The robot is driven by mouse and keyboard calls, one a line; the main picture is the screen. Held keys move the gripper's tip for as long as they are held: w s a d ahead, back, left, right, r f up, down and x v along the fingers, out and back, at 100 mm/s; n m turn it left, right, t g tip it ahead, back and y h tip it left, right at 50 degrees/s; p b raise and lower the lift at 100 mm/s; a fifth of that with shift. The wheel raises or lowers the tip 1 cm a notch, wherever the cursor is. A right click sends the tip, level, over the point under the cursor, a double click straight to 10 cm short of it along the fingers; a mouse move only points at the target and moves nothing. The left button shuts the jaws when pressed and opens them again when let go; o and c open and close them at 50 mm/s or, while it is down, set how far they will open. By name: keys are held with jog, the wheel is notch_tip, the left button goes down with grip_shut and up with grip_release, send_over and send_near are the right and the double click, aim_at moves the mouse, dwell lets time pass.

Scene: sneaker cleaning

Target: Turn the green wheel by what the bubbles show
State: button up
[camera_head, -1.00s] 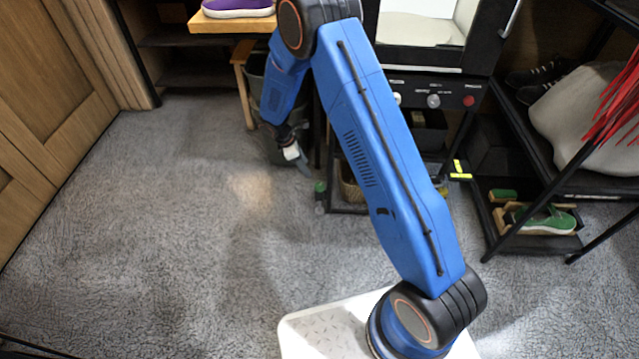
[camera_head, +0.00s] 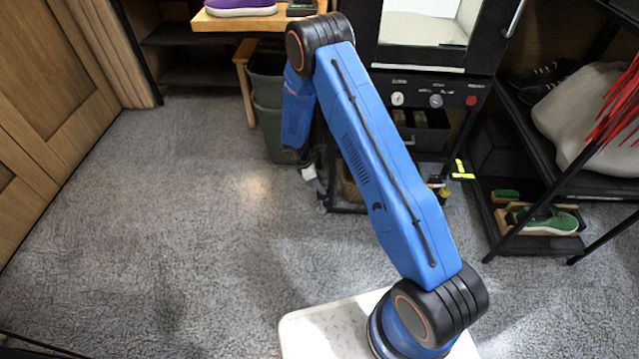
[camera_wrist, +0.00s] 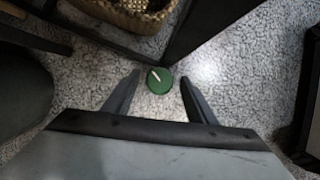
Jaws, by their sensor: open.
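The green wheel (camera_wrist: 159,81) shows in the wrist view as a small round green knob with a white mark on top. It lies between and slightly beyond the fingertips of my open, empty gripper (camera_wrist: 160,77), with a gap on each side. In the head view my gripper (camera_head: 313,180) hangs low by the foot of the black cabinet (camera_head: 455,92), and the wheel is hidden there behind the arm. I cannot make out any bubbles in either view.
A wicker basket (camera_wrist: 125,12) and a dark frame post stand just beyond the wheel. A grey bin (camera_head: 268,120) is left of the arm. A rack with a green shoe (camera_head: 548,221) stands at the right. The carpet at left is clear.

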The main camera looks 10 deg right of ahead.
jog(key=shift+c, duration=0.4)
jog(key=c, duration=1)
jog(key=shift+w+m, duration=0.1)
jog(key=shift+m, duration=0.3)
jog(key=m+g, duration=0.1)
jog(key=m, duration=0.2)
jog(key=shift+w+m+g, duration=0.15)
jog(key=shift+m+g, duration=0.15)
jog(key=shift+d+m+g+y, duration=0.1)
jog(key=shift+m+g+y, duration=0.25)
jog(key=shift+m, duration=0.7)
jog(key=shift+m+g+y, duration=0.35)
jog(key=shift+m, duration=0.7)
jog(key=o, duration=1.1)
